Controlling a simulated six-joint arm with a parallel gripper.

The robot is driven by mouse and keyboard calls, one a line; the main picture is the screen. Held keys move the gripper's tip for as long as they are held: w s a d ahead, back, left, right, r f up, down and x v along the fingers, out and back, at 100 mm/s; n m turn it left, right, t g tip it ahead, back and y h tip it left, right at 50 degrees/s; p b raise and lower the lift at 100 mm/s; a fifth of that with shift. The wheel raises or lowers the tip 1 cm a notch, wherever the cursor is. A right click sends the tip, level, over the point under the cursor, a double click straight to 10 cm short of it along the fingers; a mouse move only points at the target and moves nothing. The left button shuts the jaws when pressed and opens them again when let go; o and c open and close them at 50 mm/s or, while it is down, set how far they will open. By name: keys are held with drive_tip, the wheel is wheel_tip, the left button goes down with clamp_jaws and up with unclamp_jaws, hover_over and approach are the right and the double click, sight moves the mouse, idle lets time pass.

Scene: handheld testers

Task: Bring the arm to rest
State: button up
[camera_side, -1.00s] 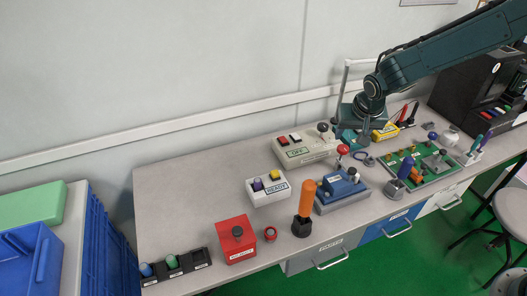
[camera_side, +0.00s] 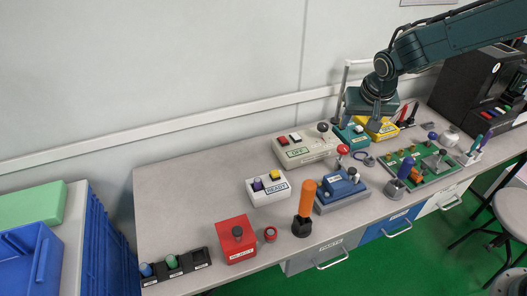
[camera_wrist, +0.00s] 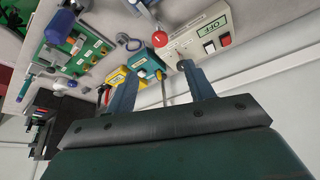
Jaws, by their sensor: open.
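My gripper (camera_side: 372,104) hangs from the arm at the back right of the bench in the side view, above a teal box (camera_side: 350,134) and a yellow box (camera_side: 384,130). Its fingertips are hard to make out there. In the wrist view the two fingers of my gripper (camera_wrist: 158,72) stand well apart, with nothing held between them. The teal box (camera_wrist: 141,62) and yellow box (camera_wrist: 116,82) show beyond the fingers.
A white OFF box (camera_side: 300,152), a READY box (camera_side: 266,196), a blue device (camera_side: 342,190), a red box (camera_side: 236,241) and a green board (camera_side: 443,169) occupy the bench. A dark machine (camera_side: 465,82) stands at right. The bench's left part (camera_side: 185,190) is clear.

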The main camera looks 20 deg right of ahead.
drive_tip(key=s+d+r+n+y, duration=0.15)
drive_tip(key=s+d+r, duration=0.25)
drive_tip(key=s+r, duration=0.9)
drive_tip(key=s+d+r+n+t, duration=0.1)
drive_tip(key=s+d+r+n, duration=0.1)
drive_tip(key=s, duration=1.6)
drive_tip(key=shift+s+r+n+t, duration=0.2)
drive_tip(key=shift+s+n+t, duration=0.1)
drive_tip(key=shift+n, duration=0.25)
